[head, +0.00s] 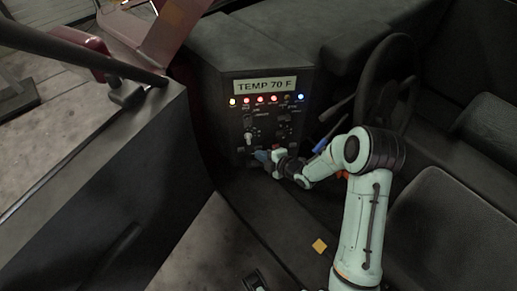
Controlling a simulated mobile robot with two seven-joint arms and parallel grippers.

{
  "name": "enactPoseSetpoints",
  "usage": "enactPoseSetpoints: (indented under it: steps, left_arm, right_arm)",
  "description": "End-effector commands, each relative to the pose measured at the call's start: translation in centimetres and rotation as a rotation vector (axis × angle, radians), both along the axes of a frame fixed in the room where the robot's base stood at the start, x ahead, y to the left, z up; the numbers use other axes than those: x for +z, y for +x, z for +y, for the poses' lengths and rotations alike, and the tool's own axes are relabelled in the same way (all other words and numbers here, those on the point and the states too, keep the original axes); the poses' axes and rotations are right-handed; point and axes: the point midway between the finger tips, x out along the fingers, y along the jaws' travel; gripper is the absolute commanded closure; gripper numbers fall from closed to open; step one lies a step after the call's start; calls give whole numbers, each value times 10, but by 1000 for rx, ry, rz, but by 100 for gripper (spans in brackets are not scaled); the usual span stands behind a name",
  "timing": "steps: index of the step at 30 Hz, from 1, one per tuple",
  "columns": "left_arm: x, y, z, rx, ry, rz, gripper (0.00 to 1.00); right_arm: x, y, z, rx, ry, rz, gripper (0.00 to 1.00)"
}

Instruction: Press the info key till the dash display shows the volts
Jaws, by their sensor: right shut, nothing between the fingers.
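The dash display (265,85) is a pale strip at the top of the dark dash panel (236,118). It reads "TEMP 70 F". A row of small lit lamps, yellow, red and blue, runs below it, with knobs and switches further down. My right gripper (262,157) is shut and empty at the lower part of the panel. Its tips are close to the panel face; I cannot tell whether they touch a key. The info key cannot be made out; small labels are too blurred to read.
A dark steering wheel (385,82) with a stalk stands right of the panel, behind my right arm. A dark seat (455,215) is at the right. A dark door-like wall (110,165) stands at the left.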

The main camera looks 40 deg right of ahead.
Motion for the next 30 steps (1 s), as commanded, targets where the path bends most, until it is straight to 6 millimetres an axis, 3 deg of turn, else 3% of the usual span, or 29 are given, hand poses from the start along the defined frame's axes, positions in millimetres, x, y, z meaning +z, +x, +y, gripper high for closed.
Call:
enactPoseSetpoints:
  steps: [14,30]
  left_arm:
    - [-4,-1,0,0,0,1,52]
    - [-19,-2,0,0,1,5,52]
  right_arm:
    - [0,-7,4,1,0,0,100]
    - [-1,-48,28,2,0,1,100]
